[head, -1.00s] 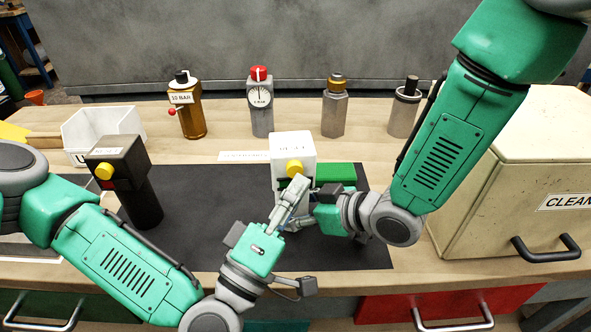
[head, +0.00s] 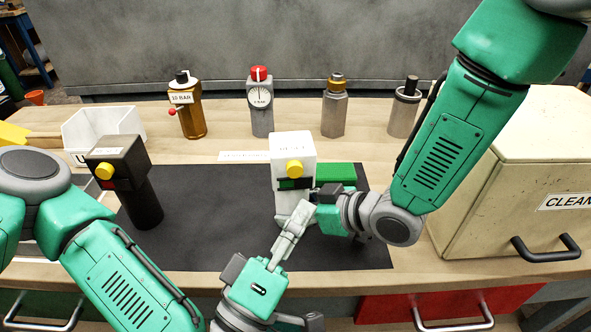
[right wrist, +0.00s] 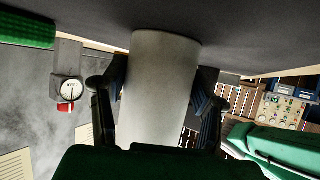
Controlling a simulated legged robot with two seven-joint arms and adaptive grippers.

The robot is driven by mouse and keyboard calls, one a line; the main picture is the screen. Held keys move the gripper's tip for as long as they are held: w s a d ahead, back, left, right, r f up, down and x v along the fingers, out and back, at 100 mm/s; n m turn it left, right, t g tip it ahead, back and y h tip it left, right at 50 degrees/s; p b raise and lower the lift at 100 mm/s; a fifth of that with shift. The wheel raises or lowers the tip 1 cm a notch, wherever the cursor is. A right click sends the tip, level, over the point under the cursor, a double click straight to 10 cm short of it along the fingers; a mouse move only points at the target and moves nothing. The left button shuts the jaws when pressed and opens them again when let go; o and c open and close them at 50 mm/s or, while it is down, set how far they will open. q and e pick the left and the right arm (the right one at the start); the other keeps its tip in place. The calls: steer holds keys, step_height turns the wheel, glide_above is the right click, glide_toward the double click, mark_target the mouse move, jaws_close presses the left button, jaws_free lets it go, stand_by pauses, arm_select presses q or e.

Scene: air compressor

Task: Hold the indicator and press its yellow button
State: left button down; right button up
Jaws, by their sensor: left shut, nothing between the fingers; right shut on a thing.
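The white indicator (head: 293,152) stands upright on the black mat (head: 205,225), with a yellow button (head: 294,169) on its front and a dark display showing green below it. My right gripper (head: 312,208) is shut on the indicator's lower body from the right. The right wrist view shows its pale body (right wrist: 160,85) between the two fingers. My left gripper (head: 304,212) is shut and empty, in front of the indicator's lower part and below the button; I cannot tell whether it touches. A second, black indicator (head: 118,160) with a yellow button stands at the left.
A green block (head: 335,173) lies right of the white indicator. Behind stand a brass regulator (head: 187,115), a gauge (head: 261,105) and two grey fittings. A white bin (head: 103,132) is at left, a cream box (head: 520,190) at right. The mat's middle left is clear.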

stand_by(0.3)
steer(key=o, duration=1.1)
